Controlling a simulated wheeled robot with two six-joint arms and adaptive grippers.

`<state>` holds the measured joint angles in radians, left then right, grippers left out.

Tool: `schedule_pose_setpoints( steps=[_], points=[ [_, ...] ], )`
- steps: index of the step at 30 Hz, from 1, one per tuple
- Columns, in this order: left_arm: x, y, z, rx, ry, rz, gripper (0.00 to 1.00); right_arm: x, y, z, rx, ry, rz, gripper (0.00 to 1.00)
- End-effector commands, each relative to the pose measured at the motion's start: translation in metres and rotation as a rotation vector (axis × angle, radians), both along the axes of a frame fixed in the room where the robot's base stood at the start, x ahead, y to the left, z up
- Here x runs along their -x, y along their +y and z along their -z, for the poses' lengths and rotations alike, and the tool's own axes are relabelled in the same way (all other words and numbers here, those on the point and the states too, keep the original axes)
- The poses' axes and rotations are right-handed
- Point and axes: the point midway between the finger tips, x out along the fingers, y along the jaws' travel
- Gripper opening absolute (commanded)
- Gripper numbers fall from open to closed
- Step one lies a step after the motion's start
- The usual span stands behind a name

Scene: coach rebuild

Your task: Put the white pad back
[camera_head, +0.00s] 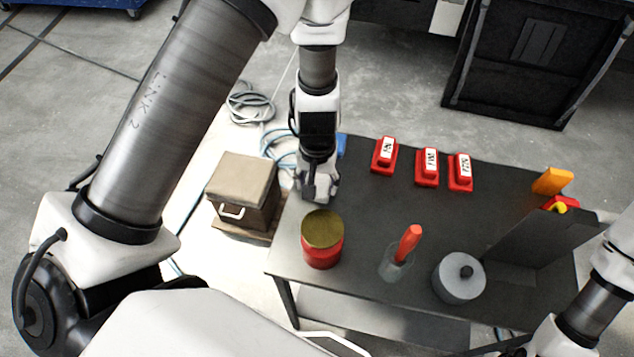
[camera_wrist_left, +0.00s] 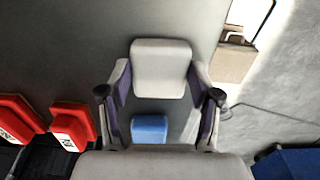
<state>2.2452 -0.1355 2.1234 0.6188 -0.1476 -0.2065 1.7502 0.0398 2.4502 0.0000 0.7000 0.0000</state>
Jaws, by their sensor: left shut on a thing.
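The white pad (camera_wrist_left: 160,68) is a pale block with rounded corners between the two fingers of my left gripper (camera_wrist_left: 161,92) in the left wrist view. The gripper is shut on it. In the head view my left gripper (camera_head: 318,190) points down over the left part of the dark table (camera_head: 370,215), behind the red jar. The pad cannot be made out clearly there. A blue block (camera_wrist_left: 150,128) shows beyond the fingers; in the head view it (camera_head: 341,145) is by the table's back left corner. My right gripper is out of view; only part of its arm shows.
Three red labelled blocks (camera_head: 427,168) line the back. A dark upright panel (camera_head: 540,235) stands right.

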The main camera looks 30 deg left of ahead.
Motion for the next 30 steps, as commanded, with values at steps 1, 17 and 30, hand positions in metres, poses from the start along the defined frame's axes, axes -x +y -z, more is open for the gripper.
schedule_pose_setpoints(
  steps=[1,17,30],
  points=[
    [-0.001,0.0,0.007,-0.001,-0.002,-0.001,0.29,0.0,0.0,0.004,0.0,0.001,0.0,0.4],
    [0.0,0.001,0.008,-0.001,-0.003,0.0,0.86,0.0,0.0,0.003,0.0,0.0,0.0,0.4],
    [-0.004,0.003,-0.048,0.0,-0.008,0.001,0.86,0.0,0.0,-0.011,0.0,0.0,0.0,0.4]
  ],
)
